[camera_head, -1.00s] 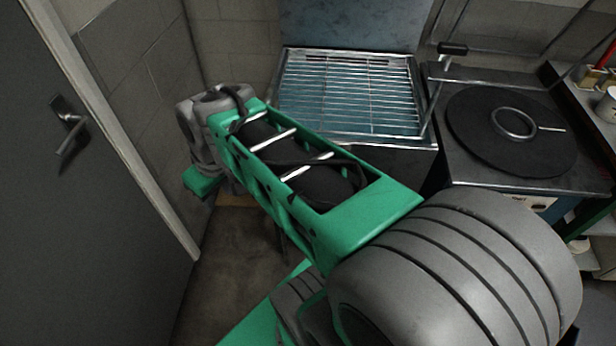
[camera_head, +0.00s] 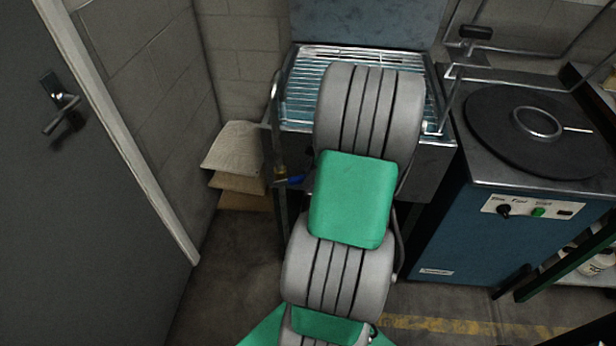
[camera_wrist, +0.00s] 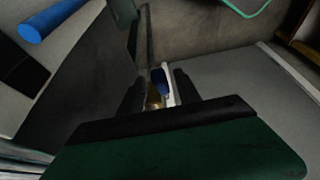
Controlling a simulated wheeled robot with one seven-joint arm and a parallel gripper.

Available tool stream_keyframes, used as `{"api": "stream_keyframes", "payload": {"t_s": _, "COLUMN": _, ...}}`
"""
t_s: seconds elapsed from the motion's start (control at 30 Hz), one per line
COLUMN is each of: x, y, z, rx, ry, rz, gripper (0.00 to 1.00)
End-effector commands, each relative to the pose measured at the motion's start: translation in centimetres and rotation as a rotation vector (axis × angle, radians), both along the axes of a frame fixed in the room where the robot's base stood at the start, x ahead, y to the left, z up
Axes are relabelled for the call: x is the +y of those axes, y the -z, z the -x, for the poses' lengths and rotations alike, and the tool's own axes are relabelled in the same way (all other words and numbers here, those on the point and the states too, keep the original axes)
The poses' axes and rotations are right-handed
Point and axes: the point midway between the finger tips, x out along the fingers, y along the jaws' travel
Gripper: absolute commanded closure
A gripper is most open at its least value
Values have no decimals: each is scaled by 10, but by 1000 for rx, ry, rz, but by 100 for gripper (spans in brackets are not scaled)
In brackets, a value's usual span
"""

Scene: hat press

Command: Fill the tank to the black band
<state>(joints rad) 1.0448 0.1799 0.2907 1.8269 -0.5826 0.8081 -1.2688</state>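A blue lever (camera_head: 294,180) on a brass valve (camera_head: 281,172) sits on a pipe at the left of the wire-rack bench. In the wrist view a blue piece (camera_wrist: 159,80) with brass below it shows between the dark fingers of my gripper (camera_wrist: 157,90). It looks like the same valve. The fingers stand apart, and I cannot tell whether they touch it. My gripper is hidden behind my arm in the head view. I cannot make out a tank level or black band.
The wire-rack bench (camera_head: 300,88) stands behind my arm. A blue machine (camera_head: 450,225) with a black round plate stands at right. Sacks (camera_head: 235,147) lie by the wall, and a grey door (camera_head: 90,220) is at left. A blue cylinder (camera_wrist: 50,19) shows in the wrist view.

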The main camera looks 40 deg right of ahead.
Motion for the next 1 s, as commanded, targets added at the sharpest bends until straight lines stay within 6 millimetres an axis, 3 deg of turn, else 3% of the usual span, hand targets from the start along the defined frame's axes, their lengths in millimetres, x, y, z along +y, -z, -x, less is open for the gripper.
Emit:
{"api": "stream_keyframes", "payload": {"t_s": 0.27, "x": 2, "y": 5, "z": -1, "rx": 2, "ry": 1, "rz": 0, "gripper": 60}}
{"api": "stream_keyframes", "payload": {"t_s": 0.77, "x": 2, "y": 5, "z": -1, "rx": 2, "ry": 1, "rz": 0, "gripper": 99}}
{"api": "stream_keyframes", "payload": {"t_s": 1.0, "x": 2, "y": 4, "z": -1, "rx": 2, "ry": 1, "rz": 0, "gripper": 100}}
